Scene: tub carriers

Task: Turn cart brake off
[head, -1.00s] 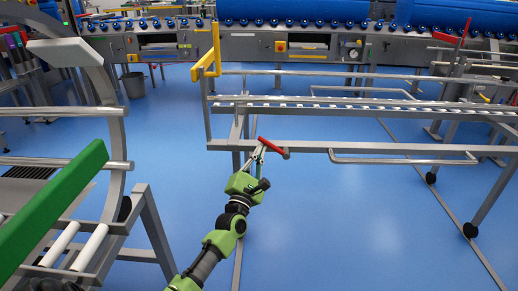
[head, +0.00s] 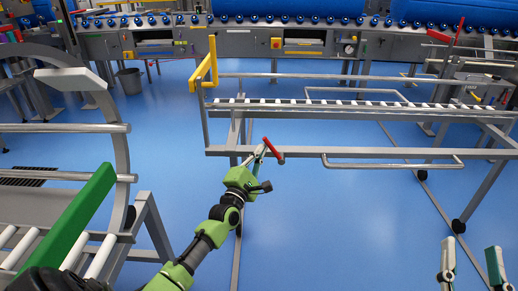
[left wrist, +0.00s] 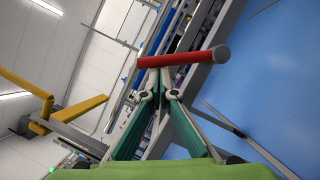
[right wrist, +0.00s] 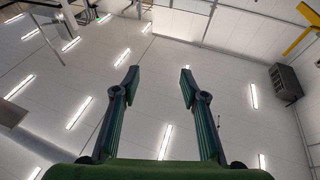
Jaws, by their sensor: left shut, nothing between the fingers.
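The cart (head: 300,151) is a grey metal frame with rollers on top. Its red brake lever (head: 274,152) sits at the near side rail, slanting down to the right. My left gripper (head: 261,149) is beside the lever's upper left part. In the left wrist view the red lever (left wrist: 185,59) crosses just beyond the fingertips (left wrist: 160,78). The fingers are shut with nothing between them; whether they touch the lever I cannot tell. My right gripper (head: 470,258) is at the lower right, away from the cart. It is open and empty in the right wrist view (right wrist: 160,80).
A yellow bracket (head: 204,65) stands at the cart's left end. A rack with a green bar (head: 70,220) is on the left. A conveyor line (head: 290,42) runs along the back. Blue floor (head: 330,230) is clear in front of the cart.

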